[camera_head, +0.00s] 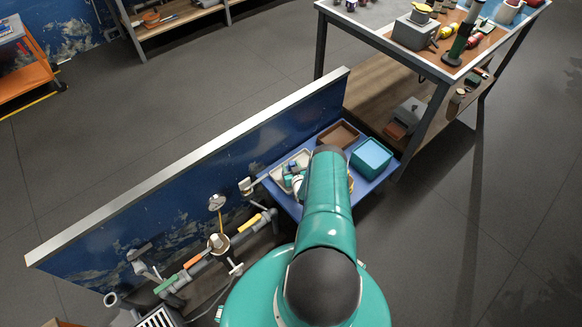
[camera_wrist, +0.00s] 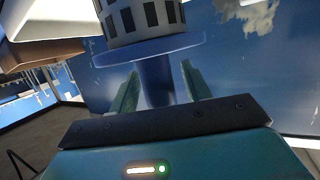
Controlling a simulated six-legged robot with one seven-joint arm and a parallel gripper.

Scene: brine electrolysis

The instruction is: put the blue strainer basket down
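The blue strainer basket (camera_wrist: 155,65) shows in the wrist view, with a blue stem, a wide blue flange and a pale slotted body with dark openings above it. My gripper (camera_wrist: 160,85) has one finger on each side of the stem and appears shut on it. The top of the basket runs out of the frame. In the head view my teal arm hides the gripper, and I cannot make out the basket there.
A small blue table (camera_head: 385,183) beyond my arm carries a brown bin (camera_head: 338,134), a teal bin (camera_head: 371,157) and a pale tray (camera_head: 277,177) of small parts. A blue panel (camera_head: 190,180) and valved piping (camera_head: 200,262) stand left. A cluttered workbench (camera_head: 425,66) is upper right.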

